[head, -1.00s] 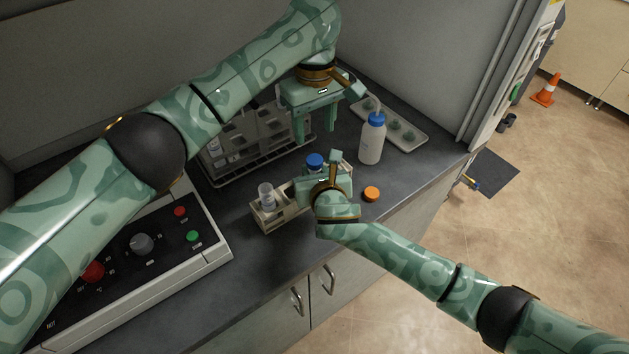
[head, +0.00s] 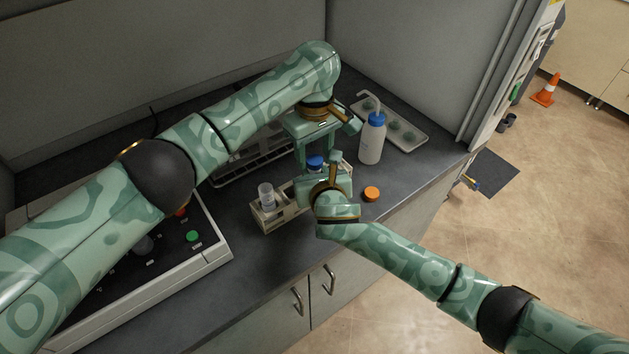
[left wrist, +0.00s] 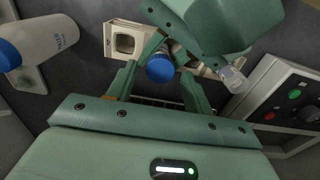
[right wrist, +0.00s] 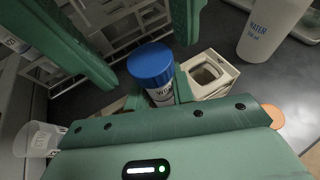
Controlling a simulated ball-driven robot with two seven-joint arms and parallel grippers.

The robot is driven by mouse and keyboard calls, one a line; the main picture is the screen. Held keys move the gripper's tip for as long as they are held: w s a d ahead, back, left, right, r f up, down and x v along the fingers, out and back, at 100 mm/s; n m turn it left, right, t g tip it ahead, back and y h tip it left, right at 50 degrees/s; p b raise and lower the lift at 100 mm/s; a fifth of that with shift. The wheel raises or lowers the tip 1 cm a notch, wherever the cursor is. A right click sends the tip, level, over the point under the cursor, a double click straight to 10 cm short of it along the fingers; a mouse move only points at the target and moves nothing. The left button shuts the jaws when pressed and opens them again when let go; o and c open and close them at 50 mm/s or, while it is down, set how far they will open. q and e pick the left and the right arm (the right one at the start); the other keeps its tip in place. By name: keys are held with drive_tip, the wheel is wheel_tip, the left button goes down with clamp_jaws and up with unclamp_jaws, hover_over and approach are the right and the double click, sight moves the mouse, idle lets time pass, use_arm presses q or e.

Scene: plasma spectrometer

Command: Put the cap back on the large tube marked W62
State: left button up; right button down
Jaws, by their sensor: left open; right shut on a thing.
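A tube with a blue cap (head: 315,162) stands upright at the rack. Its cap (right wrist: 151,64) is seated on its top, and its label (right wrist: 161,96) begins with W, the rest hard to read. My right gripper (right wrist: 158,92) is shut on this tube below the cap. My left gripper (head: 314,154) is open above, its fingers either side of the blue cap (left wrist: 160,67); I cannot tell whether they touch it. A clear tube without a cap (head: 267,191) stands in the rack's left end. An orange cap (head: 372,194) lies on the counter, right of my right gripper.
The small beige rack (head: 270,222) has an empty square hole (right wrist: 207,74). A white wash bottle (head: 371,143) and a tray (head: 410,130) stand to the right. A wire rack (head: 235,178) is behind, and a control panel (head: 215,246) lies at left. Bare counter surrounds the orange cap.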

use_arm(q)
drive_tip(key=shift+f, duration=0.55)
drive_tip(key=c, duration=1.1)
drive_tip(key=shift+o, duration=0.2)
drive_tip(key=m, duration=0.4)
drive_tip(key=shift+m, duration=0.3)
drive_tip(key=m, duration=0.5)
drive_tip(key=shift+m, duration=0.3)
drive_tip(key=o, duration=1.1)
